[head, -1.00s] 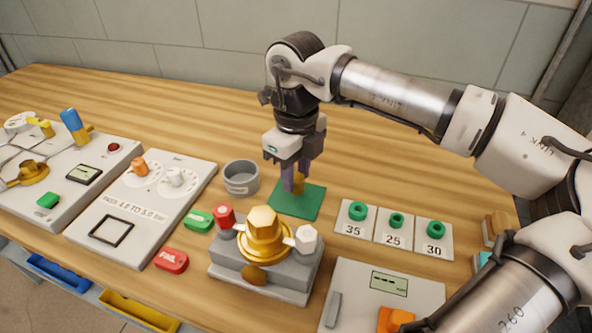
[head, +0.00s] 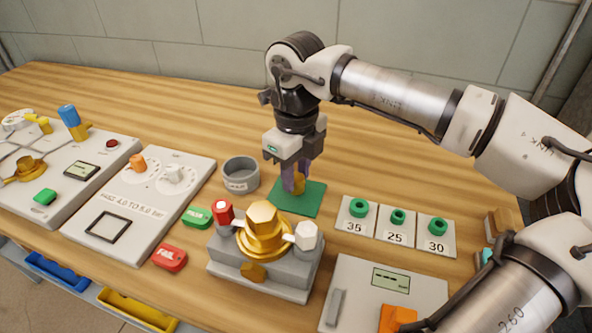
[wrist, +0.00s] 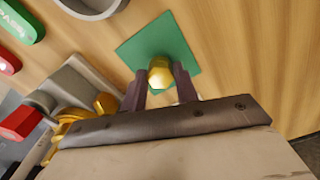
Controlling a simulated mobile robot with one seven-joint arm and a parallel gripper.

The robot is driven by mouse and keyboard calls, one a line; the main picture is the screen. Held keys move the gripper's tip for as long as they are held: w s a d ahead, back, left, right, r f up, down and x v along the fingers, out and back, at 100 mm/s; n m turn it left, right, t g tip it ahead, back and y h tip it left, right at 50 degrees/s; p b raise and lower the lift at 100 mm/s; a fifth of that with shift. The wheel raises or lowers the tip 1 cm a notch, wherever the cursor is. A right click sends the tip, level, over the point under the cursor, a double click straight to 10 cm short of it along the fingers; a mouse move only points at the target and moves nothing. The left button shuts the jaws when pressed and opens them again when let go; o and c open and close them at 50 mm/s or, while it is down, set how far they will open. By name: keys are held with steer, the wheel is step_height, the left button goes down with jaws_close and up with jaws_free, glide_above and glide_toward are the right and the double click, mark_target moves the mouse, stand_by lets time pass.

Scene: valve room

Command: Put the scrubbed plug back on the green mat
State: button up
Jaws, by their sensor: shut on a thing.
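The brass plug (wrist: 159,75) is between the two fingers of my gripper (wrist: 160,84) in the wrist view. The green mat (wrist: 172,38) lies under and beyond it. In the head view my gripper (head: 294,182) points down over the left part of the green mat (head: 309,199). The plug (head: 299,182) shows partly as a gold patch between the purple-grey fingers. My gripper is shut on the plug. I cannot tell whether the plug's bottom touches the mat.
A grey cup (head: 240,175) stands left of the mat. A brass valve on a grey block (head: 262,240) stands in front. Cards with green rings (head: 397,226) lie to the right. Green (head: 197,217) and red (head: 170,257) tags lie to the left. Table behind the mat is clear.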

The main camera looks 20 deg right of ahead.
steer(key=shift+f+b, duration=0.5)
steer(key=shift+b, duration=0.25)
stand_by(0.8)
steer(key=o, duration=1.1)
steer(key=shift+o, duration=0.2)
steer(key=shift+r+p, duration=2.6)
steer(key=shift+r, duration=1.4)
steer(key=shift+r, duration=0.1)
